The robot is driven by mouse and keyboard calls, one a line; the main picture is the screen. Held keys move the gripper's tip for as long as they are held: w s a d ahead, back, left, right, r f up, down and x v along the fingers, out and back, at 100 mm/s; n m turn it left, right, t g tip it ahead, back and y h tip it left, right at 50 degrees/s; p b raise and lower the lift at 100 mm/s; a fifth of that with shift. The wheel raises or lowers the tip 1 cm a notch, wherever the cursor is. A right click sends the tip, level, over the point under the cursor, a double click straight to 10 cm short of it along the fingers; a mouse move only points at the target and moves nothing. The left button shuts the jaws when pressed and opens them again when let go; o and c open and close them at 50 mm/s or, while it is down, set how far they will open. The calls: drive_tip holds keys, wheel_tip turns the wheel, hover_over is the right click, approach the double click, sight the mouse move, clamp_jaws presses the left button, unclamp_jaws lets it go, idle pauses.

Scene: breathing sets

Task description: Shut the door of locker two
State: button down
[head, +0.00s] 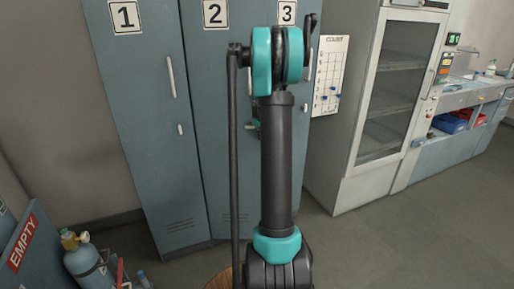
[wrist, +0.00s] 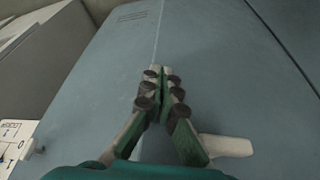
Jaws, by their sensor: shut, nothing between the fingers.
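The door of locker two (head: 206,90) stands between lockers one and three in the head view, under its number plate (head: 215,13). It looks about flush with its neighbours, and I see no wide gap. My arm covers its right part. In the wrist view my gripper (wrist: 161,76) is shut and empty. Its fingertips are at a thin seam between two blue-grey door panels. Whether they touch the panel I cannot tell. A pale handle (wrist: 226,146) shows beside the right finger. In the head view the gripper is mostly hidden behind my arm.
Locker one (head: 140,110) is at the left. A wall chart (head: 330,75) hangs on the side of a glass-fronted cabinet (head: 392,90) at the right. A gas cylinder (head: 85,262) stands at the lower left. The floor at the right is clear.

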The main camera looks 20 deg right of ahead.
drive_tip(key=w+d+n+y, duration=0.1)
drive_tip(key=w+n, duration=0.1)
drive_tip(key=w, duration=0.4)
drive_tip(key=w+d+n+y, duration=0.1)
drive_tip(key=w+d+n, duration=0.1)
drive_tip(key=w, duration=0.5)
drive_tip(key=shift+w+d+n, duration=0.3)
drive_tip(key=shift+n, duration=0.3)
drive_tip(key=shift+w+r, duration=0.1)
drive_tip(key=shift+a, duration=0.1)
